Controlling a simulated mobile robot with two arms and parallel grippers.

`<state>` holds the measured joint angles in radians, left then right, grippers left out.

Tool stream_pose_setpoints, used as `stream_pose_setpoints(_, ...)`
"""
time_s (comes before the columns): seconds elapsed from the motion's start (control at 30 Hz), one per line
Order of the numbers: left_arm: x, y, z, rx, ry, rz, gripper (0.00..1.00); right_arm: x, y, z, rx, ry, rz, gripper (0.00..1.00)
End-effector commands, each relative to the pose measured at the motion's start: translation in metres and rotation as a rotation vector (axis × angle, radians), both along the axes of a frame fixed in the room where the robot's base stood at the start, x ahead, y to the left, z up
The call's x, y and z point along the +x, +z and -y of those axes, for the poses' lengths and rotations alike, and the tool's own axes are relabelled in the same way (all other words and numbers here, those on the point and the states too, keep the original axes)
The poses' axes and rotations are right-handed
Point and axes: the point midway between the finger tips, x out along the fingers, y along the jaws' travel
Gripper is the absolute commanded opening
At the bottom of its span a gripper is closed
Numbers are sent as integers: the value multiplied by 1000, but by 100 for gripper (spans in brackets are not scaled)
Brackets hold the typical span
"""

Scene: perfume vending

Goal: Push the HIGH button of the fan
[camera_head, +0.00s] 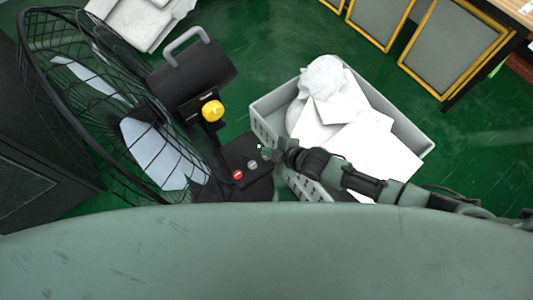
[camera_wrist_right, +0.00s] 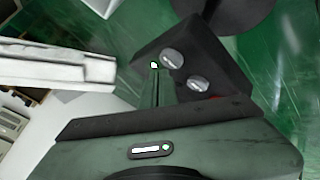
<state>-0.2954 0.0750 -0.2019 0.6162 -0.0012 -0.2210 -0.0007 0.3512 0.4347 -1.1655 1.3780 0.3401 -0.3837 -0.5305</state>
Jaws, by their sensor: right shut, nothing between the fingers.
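The black fan (camera_head: 110,110) stands at the left in the head view. Its base panel (camera_head: 232,152) carries a red button (camera_head: 238,174) and a grey button (camera_head: 251,163) beside it. In the wrist view the panel (camera_wrist_right: 225,75) shows two grey buttons, the farther one (camera_wrist_right: 172,58) and the middle one (camera_wrist_right: 198,83), with the red one (camera_wrist_right: 217,97) partly hidden. No HIGH label is readable. My right gripper (camera_head: 264,151) is shut and empty; its tip (camera_wrist_right: 154,66) is beside the farther grey button. I cannot tell if they touch. My left gripper is not in view.
A grey crate (camera_head: 411,133) full of white crumpled paper stands right beside the fan base, under my right arm. A yellow knob (camera_head: 212,110) is on the fan's neck. Yellow-framed panels (camera_head: 455,48) stand at the back right. Green floor (camera_head: 270,45) is clear behind.

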Motion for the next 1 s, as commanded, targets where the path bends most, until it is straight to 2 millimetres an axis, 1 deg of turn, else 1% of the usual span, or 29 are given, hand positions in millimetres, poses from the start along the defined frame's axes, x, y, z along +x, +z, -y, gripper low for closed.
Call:
stream_pose_setpoints(0.17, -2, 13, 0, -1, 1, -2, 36, 0, 13, 0, 0, -1, 1, 0)
stream_pose_setpoints(0.53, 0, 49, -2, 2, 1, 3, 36, 0, 50, 0, 0, 0, 0, 0)
stream_pose_setpoints(0.63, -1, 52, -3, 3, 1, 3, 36, 0, 53, 0, 0, 0, 0, 0)
stream_pose_setpoints(1.0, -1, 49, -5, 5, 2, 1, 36, 0, 51, 0, 0, 0, 0, 0)
